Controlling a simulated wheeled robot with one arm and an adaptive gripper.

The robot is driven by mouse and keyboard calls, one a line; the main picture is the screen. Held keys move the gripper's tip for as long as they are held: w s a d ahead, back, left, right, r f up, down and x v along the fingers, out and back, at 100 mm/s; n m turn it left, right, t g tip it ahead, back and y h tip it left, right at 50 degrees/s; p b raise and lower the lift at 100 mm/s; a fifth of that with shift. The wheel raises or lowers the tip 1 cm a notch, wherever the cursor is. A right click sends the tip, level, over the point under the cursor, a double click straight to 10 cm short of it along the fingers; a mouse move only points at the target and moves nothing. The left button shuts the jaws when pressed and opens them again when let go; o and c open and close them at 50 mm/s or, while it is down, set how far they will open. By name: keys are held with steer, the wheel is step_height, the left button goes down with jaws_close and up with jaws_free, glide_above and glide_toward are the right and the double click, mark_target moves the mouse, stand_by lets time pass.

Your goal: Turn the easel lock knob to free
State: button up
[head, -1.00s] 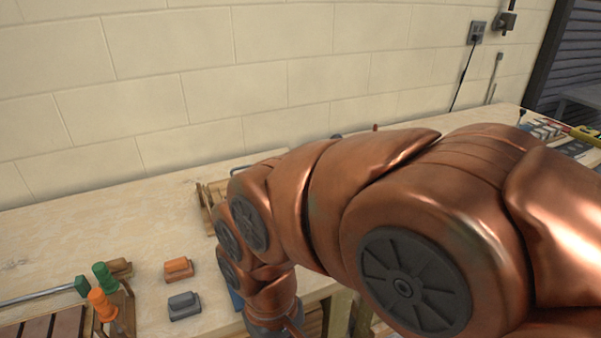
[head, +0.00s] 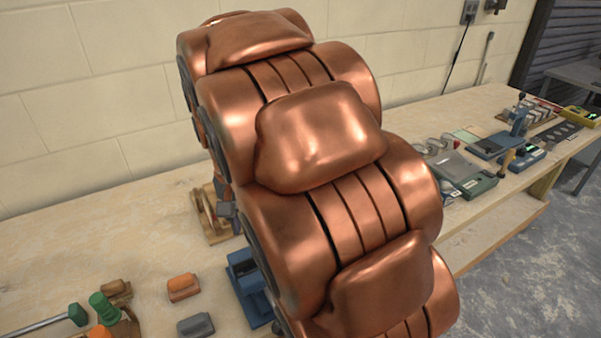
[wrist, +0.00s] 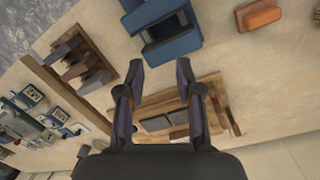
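In the wrist view my gripper (wrist: 160,76) is open, its two dark fingers apart with nothing clearly held between them. A wooden frame with dark panels (wrist: 158,122), likely the easel, lies behind and between the fingers. Part of a wooden frame (head: 212,232) also shows in the head view, at the left edge of my arm near the wall. I cannot pick out the lock knob or its setting; the fingers cover part of the frame. In the head view my arm hides the gripper's fingers.
A blue box-shaped device (head: 250,290) stands in front of the frame. An orange block (head: 183,287), a grey block (head: 196,325) and green-handled tools (head: 104,307) lie left of it. Another wooden rack (wrist: 82,62) is at the wrist view's left. Several devices (head: 470,165) sit farther right.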

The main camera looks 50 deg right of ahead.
steer(key=w+d+f+m+p, duration=0.1)
steer(key=w+d+m, duration=0.3)
steer(key=w+d, duration=0.3)
steer(key=w+d+m, duration=0.3)
steer(key=w+d, duration=0.2)
steer(key=d, duration=0.5)
steer(key=w+d+f+m, duration=0.1)
steer(key=d+f, duration=0.1)
steer(key=d, duration=0.3)
steer(key=w+d+f+m+p, duration=0.1)
steer(key=d+f+m, duration=0.1)
steer(key=d, duration=0.3)
steer(key=w+d+f+m+t, duration=0.1)
steer(key=w+d+f+m, duration=0.1)
steer(key=d, duration=0.3)
steer(key=shift+d, duration=0.35)
steer(key=shift+d+f+m+p, duration=0.3)
steer(key=shift+d+f+m, duration=0.05)
steer(key=shift+m, duration=0.05)
steer(key=shift+f, duration=0.3)
steer(key=shift+f+p, duration=1.2)
steer(key=shift+f, duration=2.3)
jaws_close()
